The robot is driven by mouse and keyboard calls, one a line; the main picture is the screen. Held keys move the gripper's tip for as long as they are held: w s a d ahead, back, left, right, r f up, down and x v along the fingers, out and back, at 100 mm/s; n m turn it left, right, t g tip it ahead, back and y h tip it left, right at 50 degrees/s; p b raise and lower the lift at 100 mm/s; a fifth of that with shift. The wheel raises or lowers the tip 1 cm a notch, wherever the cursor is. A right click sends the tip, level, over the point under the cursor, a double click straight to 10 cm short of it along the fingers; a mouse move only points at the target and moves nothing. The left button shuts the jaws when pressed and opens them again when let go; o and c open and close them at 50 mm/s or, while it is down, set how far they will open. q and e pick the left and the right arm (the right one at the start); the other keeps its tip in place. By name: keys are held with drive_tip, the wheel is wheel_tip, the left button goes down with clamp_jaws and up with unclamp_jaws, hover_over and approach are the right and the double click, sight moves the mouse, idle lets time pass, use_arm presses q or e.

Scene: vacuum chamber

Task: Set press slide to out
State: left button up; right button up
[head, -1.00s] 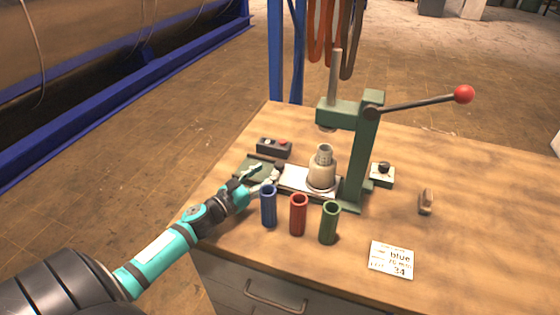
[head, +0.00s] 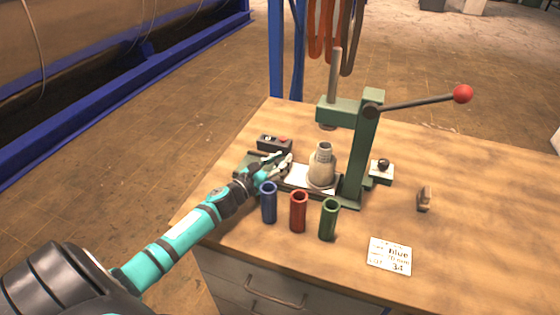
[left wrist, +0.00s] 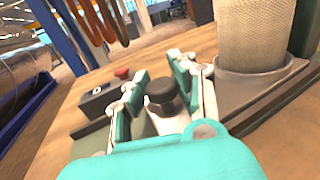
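The green press (head: 366,150) stands on the wooden bench. Its pale slide plate (head: 300,178) carries a beige cylindrical fixture (head: 322,168), which sits beneath the ram. The left wrist view shows a dark round knob (left wrist: 163,95) on a pale base, with the fixture (left wrist: 258,35) behind it to the right. My left gripper (head: 284,160) is at the left end of the slide. Its fingers (left wrist: 160,85) are open, one on each side of the knob; I cannot tell if they touch it. In the head view the gripper hides the knob. My right gripper is not in view.
Blue (head: 268,203), red (head: 298,212) and green (head: 329,220) tubes stand close to my left forearm. A dark control box (head: 274,143) lies behind the gripper. The press lever (head: 420,103) points right. A label card (head: 390,257) lies on the clear front right of the bench.

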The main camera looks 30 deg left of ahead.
use_arm(q)
clamp_jaws()
drive_tip(key=shift+w+f, duration=0.1)
drive_tip(key=shift+f, duration=0.05)
drive_tip(key=shift+a+f, duration=0.1)
drive_tip(key=shift+a, duration=0.1)
drive_tip(key=a+b, duration=0.1)
drive_tip(key=a, duration=0.2)
drive_tip(key=s+a+b, duration=0.1)
drive_tip(key=a+b, duration=0.1)
drive_tip(key=a, duration=0.1)
drive_tip(key=s+a+b, duration=0.1)
drive_tip(key=a+b, duration=0.1)
drive_tip(key=a, duration=0.1)
drive_tip(key=shift+s+a+f, duration=0.1)
drive_tip(key=shift+s+f, duration=0.05)
drive_tip(key=shift+f, duration=0.15)
drive_tip(key=shift+s+a+r+b, duration=0.1)
drive_tip(key=shift+a+r+b, duration=0.1)
drive_tip(key=shift+a+b, duration=0.3)
drive_tip(key=shift+a, duration=0.15)
